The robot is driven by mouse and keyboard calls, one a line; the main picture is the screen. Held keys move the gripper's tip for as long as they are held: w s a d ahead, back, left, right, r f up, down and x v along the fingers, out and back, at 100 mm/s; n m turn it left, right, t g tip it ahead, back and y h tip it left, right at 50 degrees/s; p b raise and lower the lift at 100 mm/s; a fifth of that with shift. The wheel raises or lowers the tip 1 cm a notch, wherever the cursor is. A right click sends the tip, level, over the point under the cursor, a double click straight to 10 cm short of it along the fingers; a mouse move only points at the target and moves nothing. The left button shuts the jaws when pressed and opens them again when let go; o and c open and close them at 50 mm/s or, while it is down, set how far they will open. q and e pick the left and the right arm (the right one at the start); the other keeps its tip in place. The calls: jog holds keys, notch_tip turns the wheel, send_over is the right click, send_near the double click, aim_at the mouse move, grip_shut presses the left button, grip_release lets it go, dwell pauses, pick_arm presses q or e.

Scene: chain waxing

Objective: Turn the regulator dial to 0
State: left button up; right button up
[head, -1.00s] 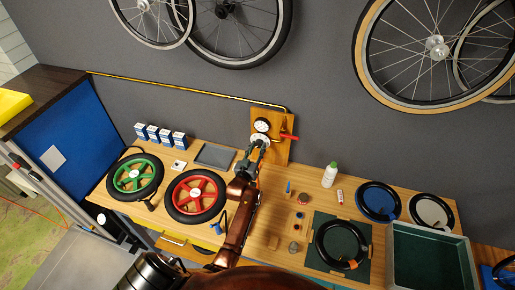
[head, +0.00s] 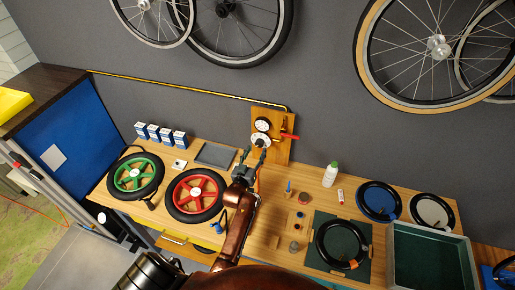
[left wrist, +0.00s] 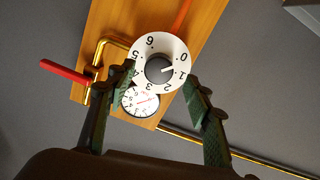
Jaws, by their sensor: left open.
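The regulator dial (head: 260,141) is a white numbered disc on a wooden wall board, below a round gauge. My left gripper (head: 254,157) is open and empty, just in front of and below the dial in the head view. In the left wrist view its two green-grey fingers (left wrist: 160,74) frame the dial at either side, apparently clear of it. My right gripper is not in view.
The gauge (head: 262,124) and a red lever (head: 290,136) sit close to the dial on the board (head: 283,154). A brass pipe (head: 190,91) runs along the wall. On the bench are a red wheel (head: 177,192), a green wheel (head: 123,183) and a grey tray (head: 215,155).

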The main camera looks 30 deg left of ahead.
pick_arm(q)
jog(key=v, duration=0.8)
jog(key=shift+s, duration=0.2)
